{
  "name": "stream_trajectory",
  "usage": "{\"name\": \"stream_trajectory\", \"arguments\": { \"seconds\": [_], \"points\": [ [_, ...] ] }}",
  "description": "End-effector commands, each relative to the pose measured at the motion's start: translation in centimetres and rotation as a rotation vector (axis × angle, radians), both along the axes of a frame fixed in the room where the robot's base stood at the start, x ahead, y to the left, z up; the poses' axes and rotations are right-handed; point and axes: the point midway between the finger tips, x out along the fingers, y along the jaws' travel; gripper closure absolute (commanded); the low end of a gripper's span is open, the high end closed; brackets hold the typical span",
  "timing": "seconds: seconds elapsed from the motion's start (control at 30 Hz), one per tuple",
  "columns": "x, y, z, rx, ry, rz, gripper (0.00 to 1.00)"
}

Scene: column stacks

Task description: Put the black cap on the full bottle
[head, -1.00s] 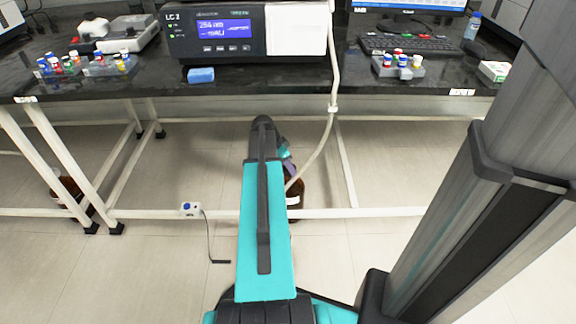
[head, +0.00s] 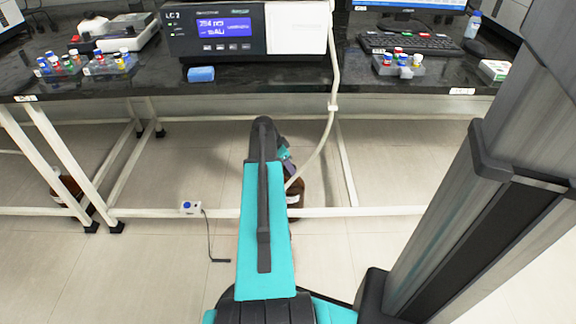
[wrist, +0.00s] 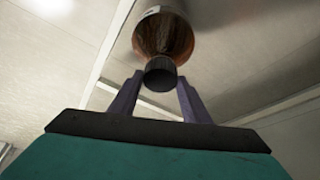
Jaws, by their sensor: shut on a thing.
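My gripper (wrist: 160,82) is shut on the black cap (wrist: 160,70), with a purple finger on each side of it. In the wrist view the cap lines up with the neck end of a brown bottle (wrist: 164,36). I cannot tell whether the cap is seated on the neck or just in front of it. In the head view a brown bottle (head: 297,192) with a white label stands on the floor under the bench, partly hidden by my arm. My gripper (head: 287,160) is close above it, with its fingers mostly hidden. The fill level cannot be seen.
Another brown bottle (head: 68,188) stands on the floor at the left, behind a bench leg. A pale tube (head: 325,135) hangs from the bench down toward the nearer bottle. The white bench frame rail (head: 375,211) crosses near it.

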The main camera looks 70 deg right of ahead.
Motion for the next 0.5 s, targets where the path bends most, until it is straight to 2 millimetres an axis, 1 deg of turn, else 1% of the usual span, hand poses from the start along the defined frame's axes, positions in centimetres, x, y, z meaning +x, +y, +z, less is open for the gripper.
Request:
{"name": "stream_trajectory", "arguments": {
  "seconds": [0.37, 0.4, 0.47, 0.5],
  "points": [
    [-0.02, -0.01, -0.02, 0.000, 0.000, -0.001, 0.78],
    [-0.03, -0.02, -0.02, 0.000, 0.000, -0.001, 0.52],
    [-0.03, -0.02, -0.02, 0.000, 0.000, -0.001, 0.42],
    [-0.02, -0.01, -0.01, 0.000, 0.000, -0.001, 0.35]
  ]
}}
